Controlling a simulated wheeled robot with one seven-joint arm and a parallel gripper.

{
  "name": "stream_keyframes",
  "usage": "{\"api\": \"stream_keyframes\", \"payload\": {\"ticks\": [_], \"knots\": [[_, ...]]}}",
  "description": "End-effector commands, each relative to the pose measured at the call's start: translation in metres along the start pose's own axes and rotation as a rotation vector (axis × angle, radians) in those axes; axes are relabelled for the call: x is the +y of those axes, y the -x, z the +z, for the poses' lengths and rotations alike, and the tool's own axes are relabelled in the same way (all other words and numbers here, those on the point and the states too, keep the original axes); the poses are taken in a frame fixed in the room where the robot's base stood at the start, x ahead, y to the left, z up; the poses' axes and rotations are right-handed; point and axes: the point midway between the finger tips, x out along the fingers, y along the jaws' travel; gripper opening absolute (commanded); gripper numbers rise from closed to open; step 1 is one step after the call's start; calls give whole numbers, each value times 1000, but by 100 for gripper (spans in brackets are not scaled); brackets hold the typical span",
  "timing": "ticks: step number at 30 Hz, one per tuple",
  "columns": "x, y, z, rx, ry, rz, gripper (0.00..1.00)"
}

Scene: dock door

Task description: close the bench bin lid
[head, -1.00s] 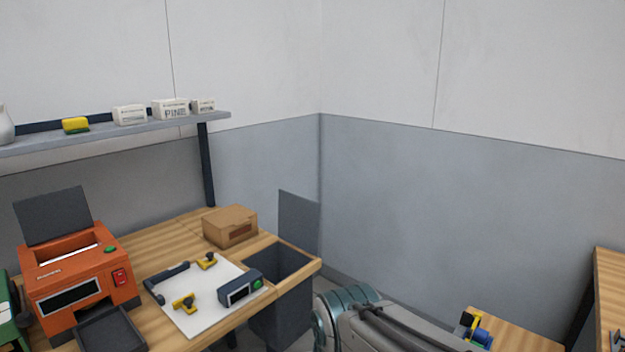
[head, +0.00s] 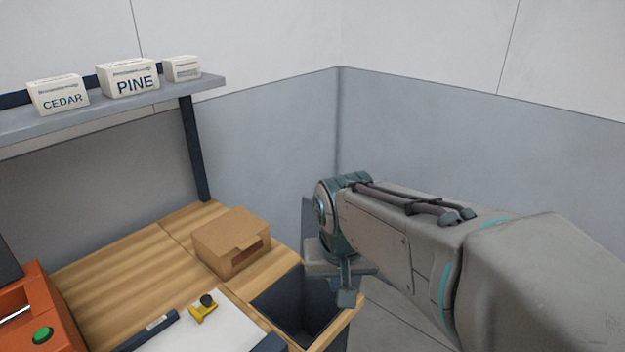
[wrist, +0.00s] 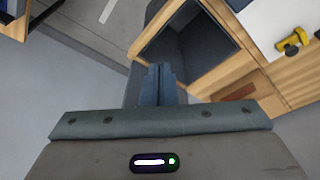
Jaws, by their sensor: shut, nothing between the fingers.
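The bench bin (head: 292,318) is a dark open box set into the right end of the wooden bench; its opening shows empty. Its lid (head: 308,212) is a dark grey panel standing up at the bin's far side, mostly hidden behind my arm. My gripper (head: 346,298) points down near the bin's right rim, with its fingers together and nothing held. In the wrist view my gripper (wrist: 158,86) shows shut beside the bin opening (wrist: 195,42). I cannot tell whether it touches the lid or the rim.
A cardboard box (head: 232,243) sits on the bench just left of the bin. An orange machine (head: 38,315) and a white board with a yellow clamp (head: 204,308) are farther left. A shelf (head: 110,115) with labelled blocks hangs above. Open floor lies right of the bench.

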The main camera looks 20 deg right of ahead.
Motion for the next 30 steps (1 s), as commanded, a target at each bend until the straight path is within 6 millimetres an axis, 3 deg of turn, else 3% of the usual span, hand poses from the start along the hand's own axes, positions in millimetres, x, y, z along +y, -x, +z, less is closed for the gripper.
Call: {"api": "stream_keyframes", "payload": {"ticks": [1,6,9,13,18,23,30], "knots": [[3,16,-29,0,-66,24,0],[14,42,-114,14,-321,104,0],[23,50,-157,30,-461,143,0],[33,54,-199,52,-608,178,0],[42,54,-226,71,-715,201,0],[46,46,-232,76,-740,207,0],[55,4,-230,71,-738,208,0]]}}
